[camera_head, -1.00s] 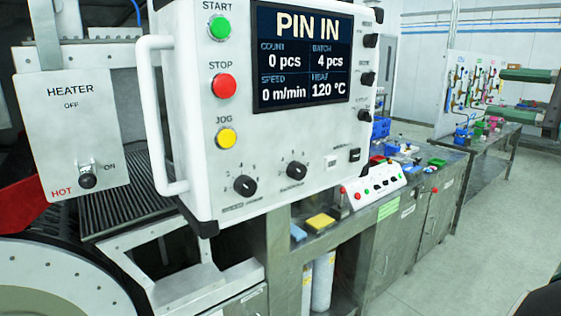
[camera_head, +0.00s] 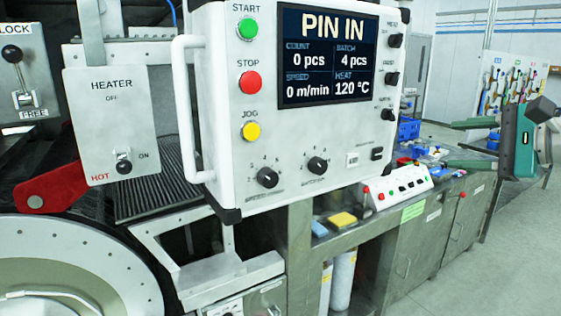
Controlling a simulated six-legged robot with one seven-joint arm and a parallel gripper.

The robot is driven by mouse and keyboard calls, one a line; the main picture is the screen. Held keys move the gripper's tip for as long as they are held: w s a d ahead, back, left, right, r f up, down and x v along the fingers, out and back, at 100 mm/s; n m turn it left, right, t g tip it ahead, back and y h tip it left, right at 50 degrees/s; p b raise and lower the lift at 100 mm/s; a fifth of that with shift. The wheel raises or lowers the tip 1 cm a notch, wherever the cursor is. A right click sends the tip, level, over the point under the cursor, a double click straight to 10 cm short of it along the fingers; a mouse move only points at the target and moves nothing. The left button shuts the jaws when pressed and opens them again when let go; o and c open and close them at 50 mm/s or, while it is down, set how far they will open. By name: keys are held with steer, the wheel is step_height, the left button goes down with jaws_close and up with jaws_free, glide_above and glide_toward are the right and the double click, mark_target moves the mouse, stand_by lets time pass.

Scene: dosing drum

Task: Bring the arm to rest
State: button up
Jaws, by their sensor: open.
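My gripper (camera_head: 452,144) is at the right side of the view, in the air to the right of the control panel. Its two green fingers point left and stand wide apart, with nothing between them. Its green and black body (camera_head: 515,140) shows at their right end. The control panel (camera_head: 345,155) hangs in the middle. Its screen (camera_head: 327,55) reads PIN IN, count 0 pcs, batch 4 pcs, speed 0 m/min and heat 120 °C.
The heater box (camera_head: 110,105) and the lock lever (camera_head: 22,85) are at the left, above a red handle (camera_head: 50,192) and a round drum (camera_head: 80,270). A bench with a small button box (camera_head: 395,188) runs behind the panel. Open floor (camera_head: 500,270) lies at lower right.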

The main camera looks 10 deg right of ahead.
steer(key=a+f+n+g+h, duration=0.1)
steer(key=a+f+n+g, duration=0.5)
steer(key=a+f, duration=1)
steer(key=s+a+f+n+g+h, duration=0.1)
steer(key=s+a+f+n+h, duration=0.1)
steer(key=s+a+f+n, duration=0.2)
steer(key=s+a+f+n+h, duration=0.3)
steer(key=s+a+f+n, duration=0.2)
steer(key=f+n, duration=0.3)
step_height(320, 180, down, 2)
steer(key=shift+s+a+f+g, duration=0.15)
steer(key=shift+a+g, duration=0.25)
steer(key=shift+a, duration=0.1)
